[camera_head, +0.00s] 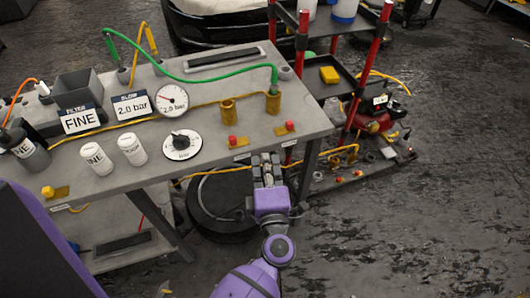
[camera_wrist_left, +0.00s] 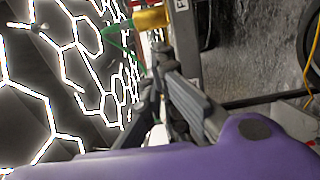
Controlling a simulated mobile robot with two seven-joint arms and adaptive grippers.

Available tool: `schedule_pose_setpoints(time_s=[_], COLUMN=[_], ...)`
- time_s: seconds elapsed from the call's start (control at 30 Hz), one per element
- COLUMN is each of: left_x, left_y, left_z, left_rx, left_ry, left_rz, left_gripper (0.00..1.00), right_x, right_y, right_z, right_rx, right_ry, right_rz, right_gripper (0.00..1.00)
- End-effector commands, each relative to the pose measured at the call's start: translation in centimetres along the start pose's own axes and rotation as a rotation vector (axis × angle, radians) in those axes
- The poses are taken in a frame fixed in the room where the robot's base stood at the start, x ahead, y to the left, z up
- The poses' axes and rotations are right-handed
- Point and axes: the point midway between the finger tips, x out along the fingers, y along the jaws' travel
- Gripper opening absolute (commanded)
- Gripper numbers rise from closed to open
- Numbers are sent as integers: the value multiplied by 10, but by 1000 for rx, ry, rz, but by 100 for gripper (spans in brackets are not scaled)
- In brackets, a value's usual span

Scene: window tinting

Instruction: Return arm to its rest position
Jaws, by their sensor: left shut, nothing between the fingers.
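My left gripper (camera_head: 267,162), on its purple wrist, is at the front edge of the grey workbench (camera_head: 205,140), right of the middle. Its fingers are shut and empty. In the left wrist view the closed fingers (camera_wrist_left: 163,62) point away from the camera. A yellow cylindrical fitting with a green hose shows just beyond them there. My right gripper is not in view.
The bench holds a gauge (camera_head: 172,99), a black dial (camera_head: 181,143), two white canisters (camera_head: 132,149), yellow holders (camera_head: 228,110) and a green hose (camera_head: 190,79). A red-post cart (camera_head: 355,110) stands to the right. Dark floor (camera_head: 440,230) at lower right is clear.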

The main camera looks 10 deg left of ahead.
Motion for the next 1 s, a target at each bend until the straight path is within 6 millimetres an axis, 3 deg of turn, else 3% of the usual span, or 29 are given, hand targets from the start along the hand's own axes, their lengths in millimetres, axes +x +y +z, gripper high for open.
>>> schedule_pose_setpoints(time_s=[0.57, 0.67, 0.8, 0.87, 0.93, 1.0], left_x=[-1, -1, -8, -21, -42, -67], left_y=[0, 5, 26, 16, -11, -51], left_z=[1, 16, 54, 60, 57, 39], left_rx=[1, 33, 260, 432, 656, 888], left_ry=[-5, -64, -272, -375, -495, -607], left_rz=[0, 17, 128, 154, 146, 100], left_gripper=[0, 0, 0, 0, 0, 0], right_x=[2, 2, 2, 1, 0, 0], right_y=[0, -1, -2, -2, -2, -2], right_z=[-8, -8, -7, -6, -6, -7], right_rx=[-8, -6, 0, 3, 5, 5], right_ry=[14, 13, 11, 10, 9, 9], right_rz=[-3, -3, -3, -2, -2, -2], right_gripper=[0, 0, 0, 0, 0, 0])
